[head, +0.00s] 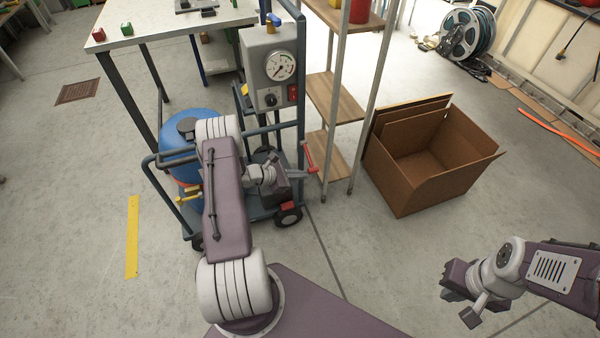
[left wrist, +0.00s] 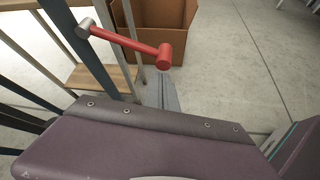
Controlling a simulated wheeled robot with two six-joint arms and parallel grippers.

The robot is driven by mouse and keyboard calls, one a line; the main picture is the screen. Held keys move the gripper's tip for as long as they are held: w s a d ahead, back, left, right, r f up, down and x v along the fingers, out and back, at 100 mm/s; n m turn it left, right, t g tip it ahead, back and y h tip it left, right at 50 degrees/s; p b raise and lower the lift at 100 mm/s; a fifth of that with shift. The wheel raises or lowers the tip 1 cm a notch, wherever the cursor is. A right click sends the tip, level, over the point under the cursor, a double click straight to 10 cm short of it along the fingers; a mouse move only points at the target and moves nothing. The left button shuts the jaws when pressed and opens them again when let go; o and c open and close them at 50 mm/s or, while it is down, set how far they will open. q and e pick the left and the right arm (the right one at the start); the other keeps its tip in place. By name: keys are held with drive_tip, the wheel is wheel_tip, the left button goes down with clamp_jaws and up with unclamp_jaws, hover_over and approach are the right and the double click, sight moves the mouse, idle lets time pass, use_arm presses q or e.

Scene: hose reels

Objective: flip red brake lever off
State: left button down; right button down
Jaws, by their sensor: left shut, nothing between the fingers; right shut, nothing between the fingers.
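The red brake lever (head: 309,156) is on the right side of the blue-grey cart frame (head: 301,120). In the left wrist view the lever (left wrist: 130,43) runs from a grey pivot on a dark post to a thick red knob at its right end. My left gripper (head: 308,173) is shut and empty, close to the lever at its lower end. In the left wrist view its grey finger (left wrist: 164,95) points just below the knob; I cannot tell whether they touch. My right gripper (head: 447,286) is shut and empty over the floor at the lower right, far from the lever.
The cart carries a gauge box (head: 267,70) and a blue round tank (head: 178,135), partly hidden by my left arm. A shelf rack (head: 334,97) and open cardboard box (head: 425,165) stand right of the lever. A workbench (head: 150,25) is behind. Floor around my right gripper is clear.

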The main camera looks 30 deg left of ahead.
use_arm(q)
drive_tip(key=shift+d+r, duration=0.15)
drive_tip(key=shift+r, duration=0.25)
idle(0.3)
wheel_tip(320, 180, down, 5)
drive_tip(key=a+b, duration=0.1)
drive_tip(key=b, duration=0.4)
drive_tip(key=p+v, duration=0.5)
drive_tip(key=v, duration=0.5)
drive_tip(key=shift+r, duration=0.45)
drive_tip(key=shift+s+a, duration=0.1)
